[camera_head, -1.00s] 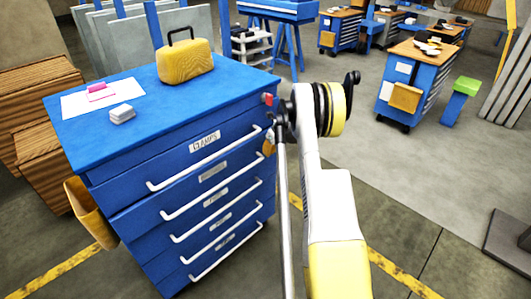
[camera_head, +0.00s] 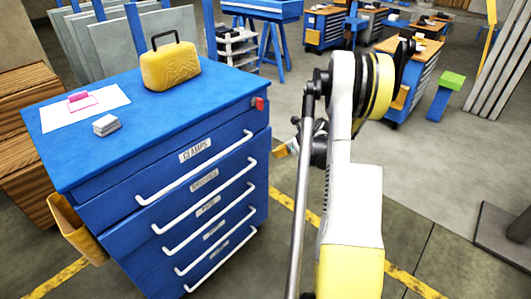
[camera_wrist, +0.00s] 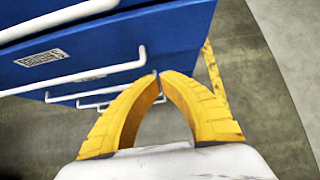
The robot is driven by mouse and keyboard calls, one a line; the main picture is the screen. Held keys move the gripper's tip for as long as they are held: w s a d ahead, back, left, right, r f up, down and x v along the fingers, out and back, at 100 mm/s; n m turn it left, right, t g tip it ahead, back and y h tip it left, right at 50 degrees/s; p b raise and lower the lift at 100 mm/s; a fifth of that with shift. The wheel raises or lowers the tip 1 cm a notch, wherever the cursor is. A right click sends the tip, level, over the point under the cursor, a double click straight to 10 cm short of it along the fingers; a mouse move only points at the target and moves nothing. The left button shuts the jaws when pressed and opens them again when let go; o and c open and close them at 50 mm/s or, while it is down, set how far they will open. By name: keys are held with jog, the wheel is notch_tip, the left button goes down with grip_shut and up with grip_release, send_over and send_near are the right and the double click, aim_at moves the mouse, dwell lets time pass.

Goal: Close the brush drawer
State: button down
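The blue tool cabinet (camera_head: 100,181) stands at left in the head view. Its top label reads CLAMPS. The second drawer (camera_head: 230,178), just below, has a small blurred label that I take for the brush drawer's, and a white bar handle (camera_head: 203,199). Its front looks about flush with the others; I cannot tell if a small gap is left. In the wrist view a label (camera_wrist: 41,58) and a handle (camera_wrist: 92,75) show on a blue front. My gripper (camera_wrist: 160,74) has its yellow fingertips together with nothing between them. In the head view it (camera_head: 281,149) is right of the cabinet, apart from it.
A yellow case (camera_head: 170,68), a white sheet (camera_head: 85,107) and a small grey block (camera_head: 106,125) are on the cabinet top. A brown bin (camera_head: 72,230) hangs on its left side.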

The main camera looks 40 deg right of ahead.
aim_at(254, 151)
jog(key=b+x, duration=0.1)
jog(key=x, duration=0.3)
jog(key=w+r+b+x, duration=0.1)
jog(key=b+x, duration=0.1)
jog(key=x, duration=0.2)
jog(key=b+x, duration=0.2)
jog(key=x, duration=0.2)
jog(key=shift+w+a+r, duration=0.15)
jog(key=shift+r, duration=0.1)
jog(key=shift+w+r, duration=0.15)
jog(key=shift+w, duration=0.3)
jog(key=w, duration=0.2)
jog(key=shift+w, duration=0.25)
jog(key=shift+s, duration=0.1)
